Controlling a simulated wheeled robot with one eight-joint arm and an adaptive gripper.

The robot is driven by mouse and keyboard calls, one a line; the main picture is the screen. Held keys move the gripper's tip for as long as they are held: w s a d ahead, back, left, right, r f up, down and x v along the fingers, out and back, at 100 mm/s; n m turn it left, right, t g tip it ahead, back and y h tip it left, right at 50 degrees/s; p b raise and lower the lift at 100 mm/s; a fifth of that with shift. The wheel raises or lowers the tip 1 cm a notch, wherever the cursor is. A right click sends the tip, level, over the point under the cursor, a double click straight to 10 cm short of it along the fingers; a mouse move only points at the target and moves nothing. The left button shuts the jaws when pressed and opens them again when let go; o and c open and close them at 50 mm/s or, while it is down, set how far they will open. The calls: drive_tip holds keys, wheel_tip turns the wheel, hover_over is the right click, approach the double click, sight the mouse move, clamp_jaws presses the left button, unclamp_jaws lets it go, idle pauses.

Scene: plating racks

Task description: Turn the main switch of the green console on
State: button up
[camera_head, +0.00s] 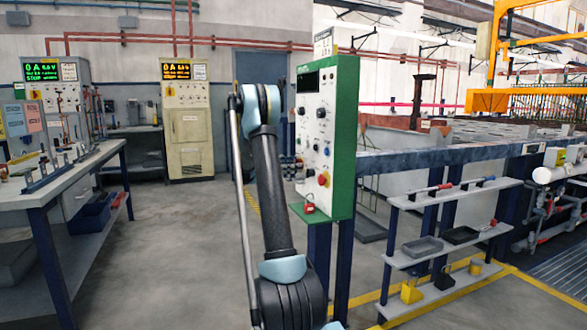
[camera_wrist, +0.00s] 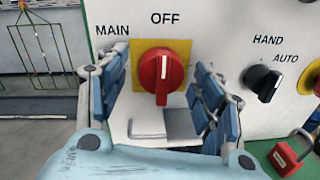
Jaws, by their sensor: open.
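The main switch is a red rotary knob (camera_wrist: 162,74) on a yellow plate, with MAIN printed to its left and OFF above. Its raised grip stands upright, in line with the OFF label. My gripper (camera_wrist: 160,88) is open, with one blue-padded finger on each side of the knob. A gap shows on both sides, and I cannot tell how far the fingertips are from the panel. The green console (camera_head: 346,130) stands right of my arm in the head view. There, my gripper is hidden behind my arm.
A black HAND/AUTO knob (camera_wrist: 263,82) sits right of the main switch, with another red knob at the right edge. A red padlock (camera_wrist: 287,154) lies at lower right. A shelf rack (camera_head: 440,255) stands right of the console, and a workbench (camera_head: 75,185) stands at left.

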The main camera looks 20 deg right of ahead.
drive_tip(key=c, duration=1.1)
drive_tip(key=shift+o, duration=0.2)
drive_tip(key=shift+m, duration=0.4)
drive_tip(key=shift+s+m+t+y, duration=0.15)
drive_tip(key=shift+m+t+y, duration=0.2)
drive_tip(key=shift+m, duration=3.65)
drive_tip(key=shift+s+m+t+y, duration=0.15)
drive_tip(key=shift+m+t, duration=0.3)
drive_tip(key=shift+m, duration=3.55)
drive_tip(key=shift+f, duration=0.1)
